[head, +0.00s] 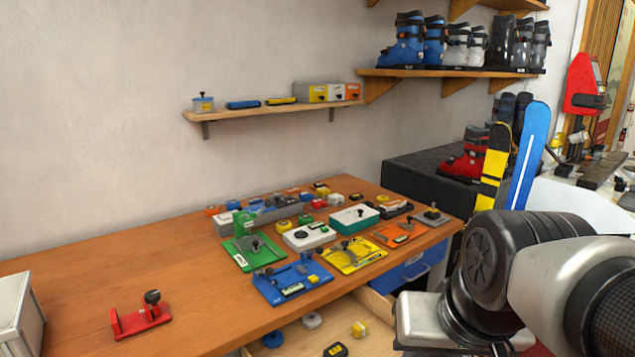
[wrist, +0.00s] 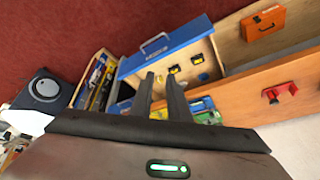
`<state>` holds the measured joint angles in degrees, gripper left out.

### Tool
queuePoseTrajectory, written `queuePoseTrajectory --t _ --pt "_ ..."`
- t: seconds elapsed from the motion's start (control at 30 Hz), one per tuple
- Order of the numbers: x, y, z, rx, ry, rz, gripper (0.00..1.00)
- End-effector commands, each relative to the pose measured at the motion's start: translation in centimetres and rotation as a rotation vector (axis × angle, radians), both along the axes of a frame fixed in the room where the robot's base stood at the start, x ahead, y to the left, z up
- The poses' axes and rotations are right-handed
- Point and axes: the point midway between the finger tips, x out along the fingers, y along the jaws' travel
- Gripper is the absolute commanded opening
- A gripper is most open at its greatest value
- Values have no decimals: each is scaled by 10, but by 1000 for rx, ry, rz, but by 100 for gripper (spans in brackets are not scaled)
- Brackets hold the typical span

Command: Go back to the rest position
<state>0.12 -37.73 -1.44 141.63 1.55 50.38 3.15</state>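In the wrist view, my gripper (wrist: 161,76) shows its two dark fingers with a gap between the tips. Nothing is held between them. They point toward the bench and drawer area, apart from any object as far as I can tell. In the head view my arm fills the lower right, beside the bench, and my gripper is out of the picture there.
The wooden bench (head: 90,267) carries several colored plates and boxes, and a red fixture (head: 142,318) at front left. An open drawer (head: 310,335) with small items juts out near my arm. A blue drawer front (head: 418,268) is beside it.

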Motion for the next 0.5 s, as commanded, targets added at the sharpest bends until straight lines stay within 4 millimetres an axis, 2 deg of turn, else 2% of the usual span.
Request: queuePoseTrajectory --t 0.1,0.17,0.37,0.5 --pt "-16 1 9 -69 -50 77 15" --pt "-16 1 32 -73 -46 83 15" --pt "-16 1 74 -69 -43 79 15" --pt "-16 1 113 -69 -43 78 15"
